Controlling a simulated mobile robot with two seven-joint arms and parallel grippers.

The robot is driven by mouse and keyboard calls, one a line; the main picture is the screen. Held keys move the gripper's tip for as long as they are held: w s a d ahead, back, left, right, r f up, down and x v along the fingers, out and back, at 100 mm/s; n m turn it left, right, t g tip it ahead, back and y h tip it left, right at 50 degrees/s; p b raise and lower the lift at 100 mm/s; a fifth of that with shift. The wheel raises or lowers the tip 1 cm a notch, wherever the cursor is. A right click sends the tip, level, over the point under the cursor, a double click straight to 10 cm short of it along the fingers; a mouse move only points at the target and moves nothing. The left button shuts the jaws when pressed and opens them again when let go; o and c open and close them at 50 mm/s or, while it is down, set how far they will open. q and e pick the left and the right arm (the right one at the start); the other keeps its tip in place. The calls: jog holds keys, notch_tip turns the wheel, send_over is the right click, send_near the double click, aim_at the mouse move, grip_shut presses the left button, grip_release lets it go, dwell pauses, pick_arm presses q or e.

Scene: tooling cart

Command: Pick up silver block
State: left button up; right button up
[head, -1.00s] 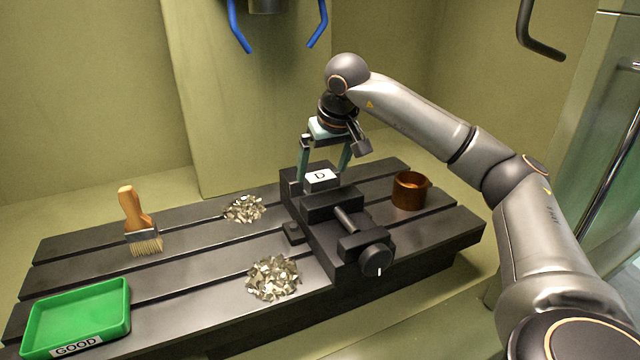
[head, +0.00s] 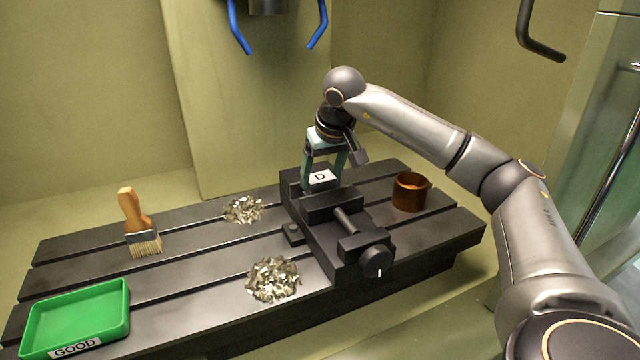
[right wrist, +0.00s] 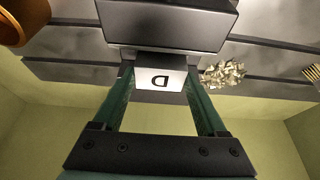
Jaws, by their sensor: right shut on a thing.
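My right gripper (head: 324,172) reaches down from above and is shut on the block, one finger on each side. The lower part of the block is hidden in the vise. My left gripper is not in view.
The vise stands on a dark slotted table (head: 190,240). Two piles of metal chips (head: 273,280) lie left of it. A brush (head: 139,222) and a green "GOOD" tray (head: 78,312) are further left. A copper-coloured cup (head: 409,192) stands right. Blue hooks (head: 317,25) hang above.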

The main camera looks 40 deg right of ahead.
jog(key=c, duration=0.5)
jog(key=shift+r, duration=0.1)
jog(key=shift+r, duration=0.1)
